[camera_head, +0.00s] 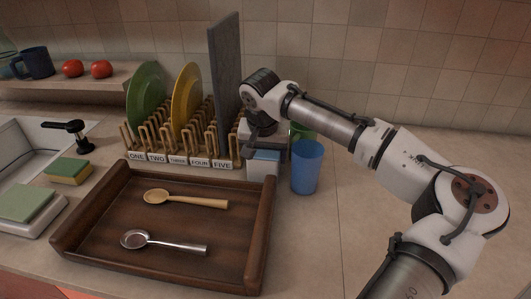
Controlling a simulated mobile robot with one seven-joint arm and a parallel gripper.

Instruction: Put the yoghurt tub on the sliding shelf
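No thing that I can clearly identify as a yoghurt tub or a sliding shelf shows in the head view. A small pale container with a light blue upper part (263,166) stands beside the right end of the plate rack. My gripper (264,150) points down right at the top of this container. The fingertips are small and partly hidden, so I cannot tell whether they are shut on it or only above it. A wooden ledge (118,84) at the back left holds a dark mug (37,63) and two tomatoes (73,68).
The wooden rack (193,160) holds a green plate (147,92), a yellow plate (186,95) and a grey board (226,75). A blue cup (307,168) stands close right of my gripper, a green cup (300,132) behind. A tray (263,225) holds two spoons. Counter beyond the cups is clear.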

